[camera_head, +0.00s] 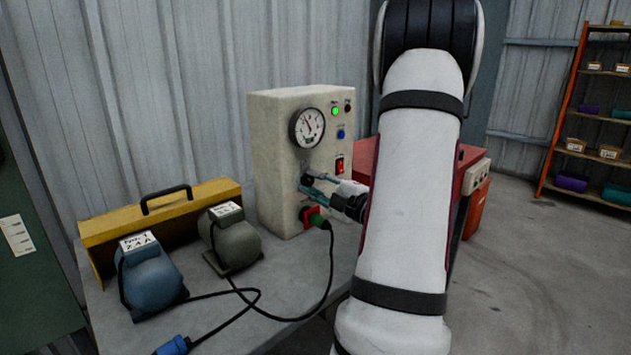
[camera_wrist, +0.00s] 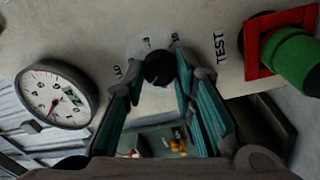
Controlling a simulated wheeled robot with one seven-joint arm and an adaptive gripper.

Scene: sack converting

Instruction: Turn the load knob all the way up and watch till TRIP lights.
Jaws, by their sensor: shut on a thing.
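The load knob (camera_wrist: 158,68) is a small black knob on the front of the pale test box (camera_head: 278,165). My gripper (camera_wrist: 157,78) is shut on it, with a teal finger on each side in the wrist view. In the head view my gripper (camera_head: 311,186) reaches the box from the right and partly hides the knob. The round gauge (camera_head: 308,128) above has its needle pointing up and a little left. A green lamp (camera_head: 335,111) is lit. A dark lamp (camera_head: 347,107) beside it looks unlit; I cannot read its label.
A blue button (camera_head: 340,134) and a red switch (camera_head: 340,165) are on the box. A green plug (camera_wrist: 295,60) sits in the red socket (camera_wrist: 262,45) marked TEST.

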